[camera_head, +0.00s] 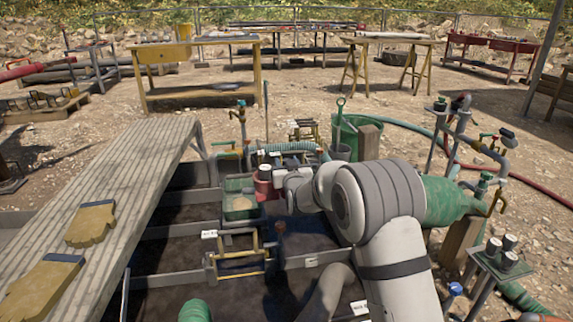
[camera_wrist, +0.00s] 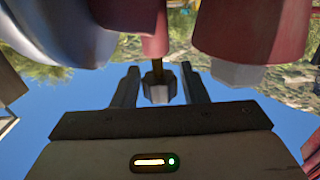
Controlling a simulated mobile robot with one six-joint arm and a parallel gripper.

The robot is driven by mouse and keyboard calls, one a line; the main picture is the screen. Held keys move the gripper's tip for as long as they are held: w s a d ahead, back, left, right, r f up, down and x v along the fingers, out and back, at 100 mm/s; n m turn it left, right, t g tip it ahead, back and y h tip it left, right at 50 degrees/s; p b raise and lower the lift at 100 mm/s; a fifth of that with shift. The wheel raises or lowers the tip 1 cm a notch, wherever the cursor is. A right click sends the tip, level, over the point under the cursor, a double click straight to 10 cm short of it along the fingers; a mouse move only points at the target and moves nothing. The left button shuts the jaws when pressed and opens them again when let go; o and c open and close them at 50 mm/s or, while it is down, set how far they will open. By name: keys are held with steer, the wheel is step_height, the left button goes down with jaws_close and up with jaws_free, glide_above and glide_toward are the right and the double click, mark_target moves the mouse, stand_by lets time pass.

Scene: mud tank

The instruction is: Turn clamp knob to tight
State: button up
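In the wrist view, a dark faceted knob (camera_wrist: 158,82) hangs on a thin brass-coloured stem below a red cylindrical part. I take it to be the clamp knob. My gripper (camera_wrist: 159,84) is open, with one finger on each side of the knob. Gaps show between the knob and both fingers, so it is not gripped. In the head view, my arm reaches to a red cylindrical part (camera_head: 264,173) beside a green tray. My fingers and the knob cannot be made out there. No tight or loose marking is readable.
A large red rounded body (camera_wrist: 250,30) and a blue-grey one (camera_wrist: 60,30) crowd the knob in the wrist view. In the head view, the green tray (camera_head: 241,214), a yellow frame (camera_head: 238,266) and green pipework (camera_head: 452,200) surround my arm. Two gloves lie on the plank walkway (camera_head: 150,170).

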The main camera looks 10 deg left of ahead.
steer(key=p+v, duration=0.2)
steer(key=v, duration=0.5)
steer(key=shift+s+d, duration=0.2)
steer(key=shift+s, duration=0.15)
steer(key=s+d+r+m+g+h+p, duration=0.1)
steer(key=s+d+r+g+h+p, duration=0.1)
steer(key=s+d+r+p, duration=0.35)
steer(key=s+d+r+g+h+p, duration=0.1)
steer(key=s+d+r+g+p, duration=0.1)
steer(key=d+r+p, duration=0.55)
steer(key=s+d+r+m+g+h+p, duration=0.1)
steer(key=s+d+r+g+h+p, duration=0.1)
steer(key=s+d+r+p, duration=0.45)
steer(key=s+d+r+m+g+h+p, duration=0.1)
steer(key=s+d+r+p, duration=0.3)
steer(key=s, duration=0.4)
steer(key=s+d+r+m+g+p, duration=0.1)
steer(key=s+d+r+g+p, duration=0.3)
steer(key=s, duration=0.4)
steer(key=s+d+r+m+g+h+p, duration=0.1)
steer(key=s+d+r+g+p, duration=0.1)
steer(key=s+d+r+p, duration=0.3)
steer(key=s+r+p, duration=0.2)
steer(key=s, duration=0.2)
steer(key=shift+d+r+g+h, duration=0.25)
steer(key=shift+d+g+h, duration=0.05)
steer(key=shift+d+g, duration=0.1)
